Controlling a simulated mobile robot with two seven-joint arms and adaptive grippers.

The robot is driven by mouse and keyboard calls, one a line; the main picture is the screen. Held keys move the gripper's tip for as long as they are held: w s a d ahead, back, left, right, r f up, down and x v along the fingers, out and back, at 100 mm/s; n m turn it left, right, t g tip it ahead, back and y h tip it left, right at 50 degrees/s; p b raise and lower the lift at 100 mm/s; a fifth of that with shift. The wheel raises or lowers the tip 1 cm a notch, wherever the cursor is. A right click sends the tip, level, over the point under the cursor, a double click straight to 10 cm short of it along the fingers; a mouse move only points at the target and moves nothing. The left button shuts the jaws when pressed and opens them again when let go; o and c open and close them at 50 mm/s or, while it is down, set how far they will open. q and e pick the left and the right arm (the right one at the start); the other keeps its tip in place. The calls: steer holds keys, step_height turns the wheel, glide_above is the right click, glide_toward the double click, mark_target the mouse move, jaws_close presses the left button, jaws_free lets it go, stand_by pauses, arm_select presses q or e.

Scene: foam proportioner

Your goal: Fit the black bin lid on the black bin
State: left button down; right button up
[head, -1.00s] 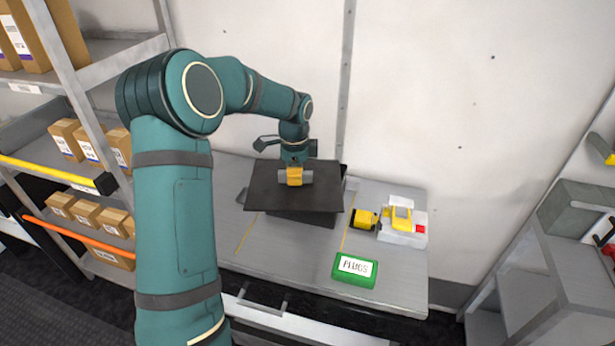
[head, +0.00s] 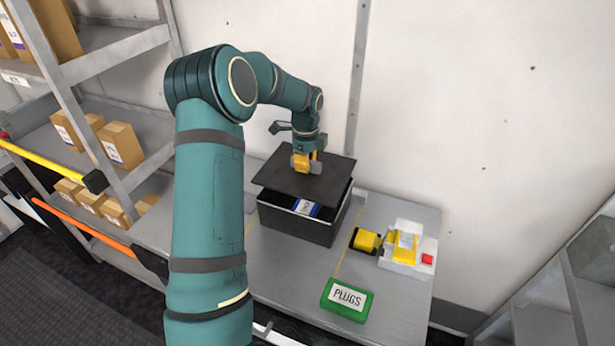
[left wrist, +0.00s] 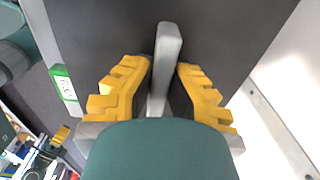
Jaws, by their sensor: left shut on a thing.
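The black bin (head: 295,228) stands on the grey bench, with a blue-and-white item (head: 306,207) showing inside its open front part. The black bin lid (head: 327,173) is over the back part of the bin, out of line with the rim; a gap shows at the front. Whether its back edge touches the bin is hidden. My left gripper (head: 305,162) is shut on the lid's grey handle from above. In the left wrist view, the yellow fingers (left wrist: 163,92) flank the upright handle (left wrist: 166,55), and the dark lid (left wrist: 225,30) fills the background. My right gripper is out of view.
A green PLUGS box (head: 347,300) and a white-and-yellow device (head: 405,250) lie on the bench (head: 385,310) right of the bin. A shelf rack with cartons (head: 122,145) stands at left. The wall is close behind the bench.

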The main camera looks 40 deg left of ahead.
mark_target(307, 175)
arm_select(q)
steer(key=shift+w+f, duration=0.1)
steer(key=shift+f, duration=2.25)
steer(key=shift+f+b, duration=0.35)
steer(key=shift+f, duration=0.25)
steer(key=c, duration=1.1)
jaws_free()
steer(key=shift+c, duration=0.2)
steer(key=shift+r, duration=0.15)
step_height(307, 175, up, 13)
steer(key=shift+p, duration=0.5)
